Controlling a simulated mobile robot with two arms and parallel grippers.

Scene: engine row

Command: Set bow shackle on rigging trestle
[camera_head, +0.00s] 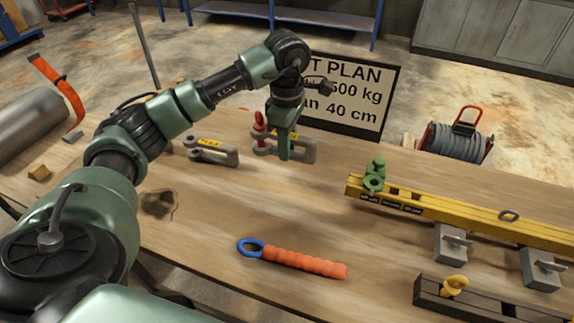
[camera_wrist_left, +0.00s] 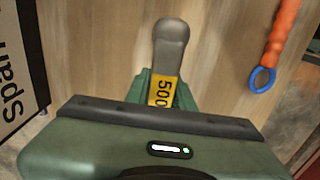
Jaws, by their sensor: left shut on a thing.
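My left gripper (camera_head: 285,153) points down over the back of the wooden table and is shut on a grey shackle (camera_head: 306,150) with a red pin at its left end. In the left wrist view the grey body of this shackle (camera_wrist_left: 172,42) sticks out past the jaws, with a yellow "500" label between them. I cannot tell whether it touches the table. A second grey shackle (camera_head: 213,152) with a yellow label lies to the left. No part is clearly marked as the rigging trestle; a yellow beam (camera_head: 455,212) rests on grey supports at right. My right gripper is not in view.
An orange grip with a blue ring (camera_head: 300,262) lies at the front middle. A green shackle (camera_head: 375,177) stands on the beam's left end. A dark rack (camera_head: 490,302) is at front right. A sign (camera_head: 360,95) stands behind the table.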

